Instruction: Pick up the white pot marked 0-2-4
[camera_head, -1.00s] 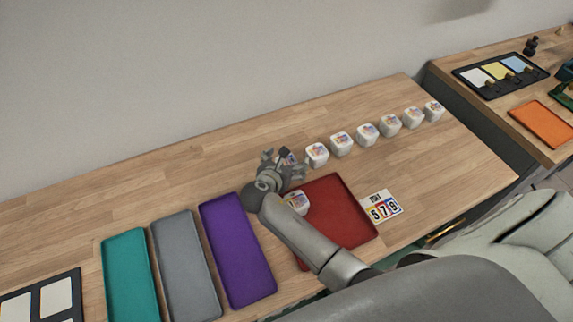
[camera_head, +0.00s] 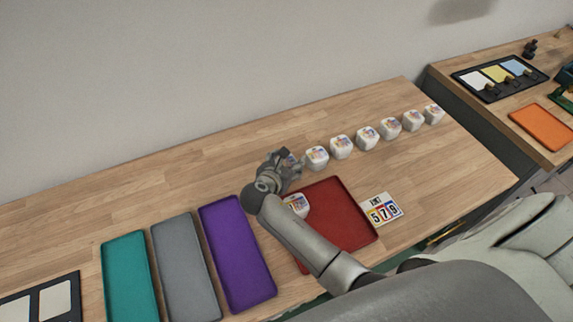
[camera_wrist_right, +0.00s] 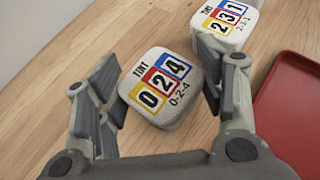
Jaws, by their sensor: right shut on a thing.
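The white pot marked 0-2-4 (camera_wrist_right: 163,88) sits between the fingers of my right gripper (camera_wrist_right: 160,100) in the right wrist view. Its top label reads TINT with 0, 2 and 4 on yellow, red and blue. My right gripper (camera_head: 281,165) is shut on it; in the head view the hand hides nearly all of the pot, at the left end of the pot row. The wood counter shows close around it. My left gripper is not in view.
A pot marked 2-3-1 (camera_wrist_right: 226,20) stands close beside the right finger. Several white pots (camera_head: 341,147) continue the row rightward. A red tray (camera_head: 345,210) holds one pot (camera_head: 297,204); a 5-7-9 card (camera_head: 382,209) lies beside it. Purple (camera_head: 238,254), grey and teal trays lie left.

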